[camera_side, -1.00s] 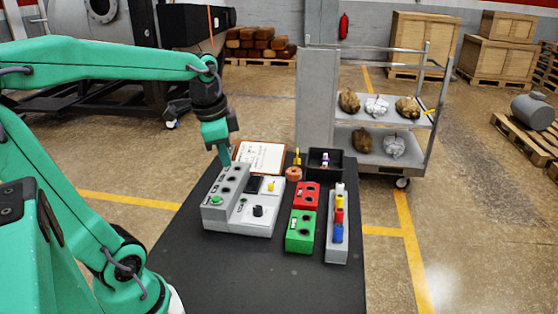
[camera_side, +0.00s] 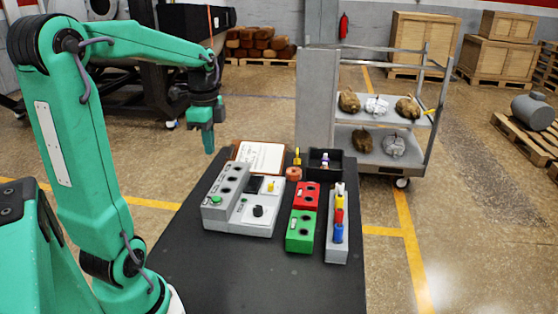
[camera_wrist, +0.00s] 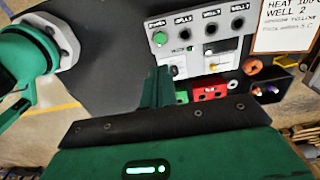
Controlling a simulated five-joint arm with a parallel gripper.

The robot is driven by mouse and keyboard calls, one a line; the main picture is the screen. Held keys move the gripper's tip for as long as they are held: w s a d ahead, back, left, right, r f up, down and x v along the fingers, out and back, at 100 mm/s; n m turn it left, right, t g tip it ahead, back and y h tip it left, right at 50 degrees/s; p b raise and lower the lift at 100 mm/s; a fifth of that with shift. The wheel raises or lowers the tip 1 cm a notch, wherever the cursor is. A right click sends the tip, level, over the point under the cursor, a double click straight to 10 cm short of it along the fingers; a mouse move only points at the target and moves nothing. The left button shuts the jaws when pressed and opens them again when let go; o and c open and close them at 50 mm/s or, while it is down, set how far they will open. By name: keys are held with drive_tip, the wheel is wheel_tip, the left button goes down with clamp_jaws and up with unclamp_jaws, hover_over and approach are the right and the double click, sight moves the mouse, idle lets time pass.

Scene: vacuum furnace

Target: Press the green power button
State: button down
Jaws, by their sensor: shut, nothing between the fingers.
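The green power button (camera_side: 215,199) sits at the near left end of the grey control panel (camera_side: 240,212) on the dark table. In the wrist view the green button (camera_wrist: 160,39) shows under its label, next to a row of dark round wells. My gripper (camera_side: 209,151) is shut and empty, pointing down. It hangs in the air above and beyond the panel, apart from the button. In the wrist view my gripper's fingers (camera_wrist: 158,76) reach up toward the panel, just below the button in the picture.
A clipboard (camera_side: 260,156) lies behind the panel. To its right are a red block (camera_side: 305,193), a green block (camera_side: 300,232), a grey rack (camera_side: 337,240) with coloured pieces, and a black bin (camera_side: 325,163). The table's near part is clear. A metal cart stands behind.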

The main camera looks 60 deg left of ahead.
sight(216, 199)
drive_tip(key=shift+f, duration=0.1)
wheel_tip(216, 199, down, 14)
drive_tip(key=shift+r, duration=0.1)
idle(0.9)
drive_tip(key=shift+s+d+f, duration=0.1)
drive_tip(key=shift+f, duration=0.9)
wheel_tip(216, 199, up, 15)
drive_tip(key=shift+w, duration=0.25)
idle(0.3)
drive_tip(key=c, duration=2.2)
unclamp_jaws()
drive_tip(key=shift+f, duration=0.1)
